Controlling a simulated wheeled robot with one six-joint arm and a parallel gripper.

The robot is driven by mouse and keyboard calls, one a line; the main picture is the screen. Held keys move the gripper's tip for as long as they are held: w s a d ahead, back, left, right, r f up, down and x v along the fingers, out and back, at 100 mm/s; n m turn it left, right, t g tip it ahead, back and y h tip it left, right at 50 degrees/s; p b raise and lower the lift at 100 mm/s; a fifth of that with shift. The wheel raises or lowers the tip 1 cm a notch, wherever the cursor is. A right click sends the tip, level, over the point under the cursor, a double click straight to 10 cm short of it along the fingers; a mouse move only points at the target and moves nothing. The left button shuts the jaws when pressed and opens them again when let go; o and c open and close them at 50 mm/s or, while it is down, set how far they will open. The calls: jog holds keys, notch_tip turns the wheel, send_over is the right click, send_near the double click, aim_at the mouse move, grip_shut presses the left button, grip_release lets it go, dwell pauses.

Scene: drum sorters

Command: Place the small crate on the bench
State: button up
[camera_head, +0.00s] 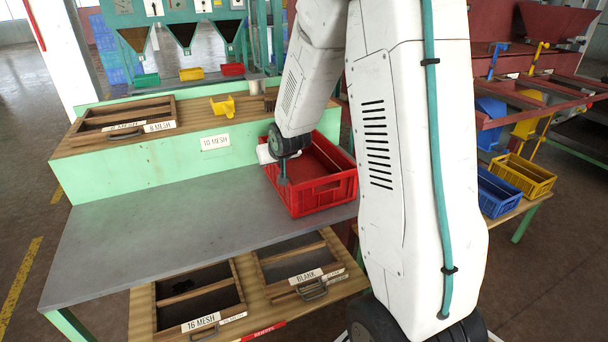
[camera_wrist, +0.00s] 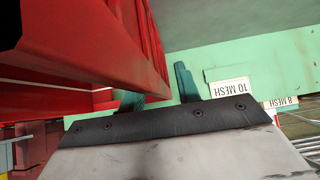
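A red crate (camera_head: 318,196) rests upright on the grey top of the bench (camera_head: 165,232), near its right end. In the wrist view, the crate's red ribbed wall (camera_wrist: 110,40) fills the upper left. My gripper (camera_head: 283,176) points down at the crate's left side. In the wrist view, my gripper (camera_wrist: 158,92) has its two teal fingers apart, with the wall's edge running between them. The left finger is partly hidden by the wall. The right finger is outside it, with a visible gap. Contact is not clear.
A raised wooden shelf with a drawer box (camera_head: 125,118) and a yellow scoop-like piece (camera_head: 223,106) stands behind. Blue (camera_head: 497,193) and yellow (camera_head: 523,176) crates sit on a low stand at right. Open drawers (camera_head: 200,300) lie below the bench. The bench's left part is clear.

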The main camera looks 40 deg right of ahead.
jog(key=shift+w, duration=0.1)
grip_shut()
dwell(1.4)
